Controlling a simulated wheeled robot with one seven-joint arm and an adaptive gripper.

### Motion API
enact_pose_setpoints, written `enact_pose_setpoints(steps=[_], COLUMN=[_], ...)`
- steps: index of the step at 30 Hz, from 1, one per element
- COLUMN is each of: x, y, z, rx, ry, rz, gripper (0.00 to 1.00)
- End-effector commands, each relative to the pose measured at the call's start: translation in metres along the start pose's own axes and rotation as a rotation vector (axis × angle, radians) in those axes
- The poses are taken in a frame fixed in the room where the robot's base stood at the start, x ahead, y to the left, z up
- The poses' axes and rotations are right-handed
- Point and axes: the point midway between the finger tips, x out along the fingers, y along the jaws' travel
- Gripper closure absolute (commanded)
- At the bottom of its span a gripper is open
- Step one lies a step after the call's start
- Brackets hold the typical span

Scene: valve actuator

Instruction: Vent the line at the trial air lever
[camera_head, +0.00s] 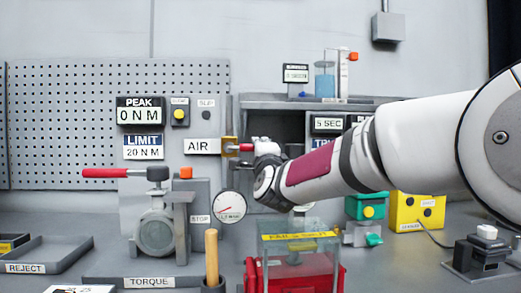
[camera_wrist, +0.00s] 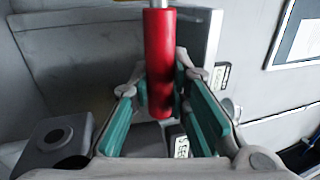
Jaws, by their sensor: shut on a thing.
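The air lever has a red handle (camera_head: 245,147) on a brass-coloured valve body (camera_head: 229,148), just right of the AIR label (camera_head: 202,146). My gripper (camera_head: 264,147) is at the handle's right end and is shut on it. In the wrist view, the red handle (camera_wrist: 158,55) runs down between the green finger pads of my gripper (camera_wrist: 162,95). The handle's metal stem shows at the top edge there. In the head view, my gripper and wrist hide the handle's far end.
A second red handle (camera_head: 104,173) tops the valve (camera_head: 156,233) on the left. A dial gauge (camera_head: 229,206) sits below the air lever. A clear guard box (camera_head: 300,245) and a wooden handle (camera_head: 211,255) stand in front. A grey shelf (camera_head: 300,103) is above my gripper.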

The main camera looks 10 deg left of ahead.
Motion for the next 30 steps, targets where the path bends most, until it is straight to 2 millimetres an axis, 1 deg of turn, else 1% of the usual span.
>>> enact_pose_setpoints(steps=[1,2,3,5,6,15,19,23,30], x=[-0.001,-0.001,-0.001,0.000,0.000,-0.001,-0.009,-0.027,-0.074], y=[0.005,0.005,0.005,0.005,0.004,0.002,0.001,0.001,0.001], z=[0.000,0.000,0.000,0.000,0.000,0.000,0.000,0.000,0.000], rx=[0.005,0.005,0.005,0.004,0.004,0.002,0.000,-0.001,-0.001], ry=[0.001,0.001,0.001,0.000,0.000,0.000,0.000,-0.001,0.000], rz=[0.009,0.009,0.009,0.009,0.008,0.004,0.003,0.004,0.004], gripper=[1.00,1.00,0.79,0.65,0.62,0.62,0.62,0.62,0.62])
